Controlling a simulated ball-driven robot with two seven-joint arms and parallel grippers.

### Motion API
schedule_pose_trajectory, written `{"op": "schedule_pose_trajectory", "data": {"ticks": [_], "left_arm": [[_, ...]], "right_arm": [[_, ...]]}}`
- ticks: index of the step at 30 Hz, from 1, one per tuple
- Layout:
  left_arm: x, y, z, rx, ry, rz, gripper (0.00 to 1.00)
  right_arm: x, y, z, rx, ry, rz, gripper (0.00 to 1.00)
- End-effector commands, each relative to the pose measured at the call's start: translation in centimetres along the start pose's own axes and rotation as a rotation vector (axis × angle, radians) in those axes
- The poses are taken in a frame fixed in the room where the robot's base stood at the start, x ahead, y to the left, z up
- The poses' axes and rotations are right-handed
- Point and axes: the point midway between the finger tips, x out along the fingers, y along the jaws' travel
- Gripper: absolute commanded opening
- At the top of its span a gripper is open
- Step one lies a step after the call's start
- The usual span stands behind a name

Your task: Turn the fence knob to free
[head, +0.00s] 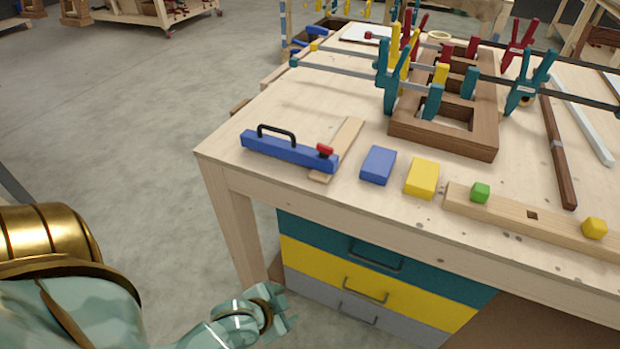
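The blue fence (285,151) lies near the left front corner of the workbench, with a black handle on top. The red fence knob (324,149) sits on its right end, beside a thin light wood strip (345,140) that runs under that end. My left gripper (284,307) is low at the bottom of the view, in front of the bench and below its top, well away from the knob. It is small and seen at an angle, so its opening is unclear. My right gripper is not in view.
Blue (378,165) and yellow (422,178) blocks lie right of the fence. A wooden beam (515,214) with green and yellow pegs lies near the front edge. A clamped wood frame (470,140) stands behind. Drawers (365,290) sit under the bench top (260,120). Floor is clear left.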

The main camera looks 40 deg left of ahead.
Motion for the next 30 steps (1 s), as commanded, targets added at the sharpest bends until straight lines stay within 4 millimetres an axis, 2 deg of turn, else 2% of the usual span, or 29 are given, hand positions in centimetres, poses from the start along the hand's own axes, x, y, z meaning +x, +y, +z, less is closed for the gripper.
{"op": "schedule_pose_trajectory", "data": {"ticks": [1,5,6,9,12,15,20,23,30], "left_arm": [[-3.7,-2.3,-4.0,-0.043,0.084,-0.019,0.58],[-8.4,-6.3,-10.6,-0.184,0.314,-0.056,0.58],[-10.0,-7.7,-12.5,-0.234,0.396,-0.075,0.58],[-13.4,-11.3,-16.0,-0.365,0.6,-0.14,0.58],[-15.1,-13.7,-17.1,-0.457,0.745,-0.206,0.58],[-15.9,-14.9,-17.3,-0.505,0.829,-0.253,0.58],[-15.8,-15.8,-17.9,-0.523,0.87,-0.278,0.58],[-14.8,-16.5,-19.0,-0.522,0.87,-0.278,0.58],[-11.0,-19.1,-23.0,-0.521,0.87,-0.277,0.58]], "right_arm": [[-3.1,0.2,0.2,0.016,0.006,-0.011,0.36],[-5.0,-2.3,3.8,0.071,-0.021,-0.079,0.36],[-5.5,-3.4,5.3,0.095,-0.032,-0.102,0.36],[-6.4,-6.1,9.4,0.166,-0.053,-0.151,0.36],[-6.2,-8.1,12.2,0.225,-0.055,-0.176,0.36],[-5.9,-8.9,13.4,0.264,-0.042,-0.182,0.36],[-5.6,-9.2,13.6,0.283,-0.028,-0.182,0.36],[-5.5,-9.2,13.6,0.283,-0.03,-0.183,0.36],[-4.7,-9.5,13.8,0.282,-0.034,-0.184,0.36]]}}
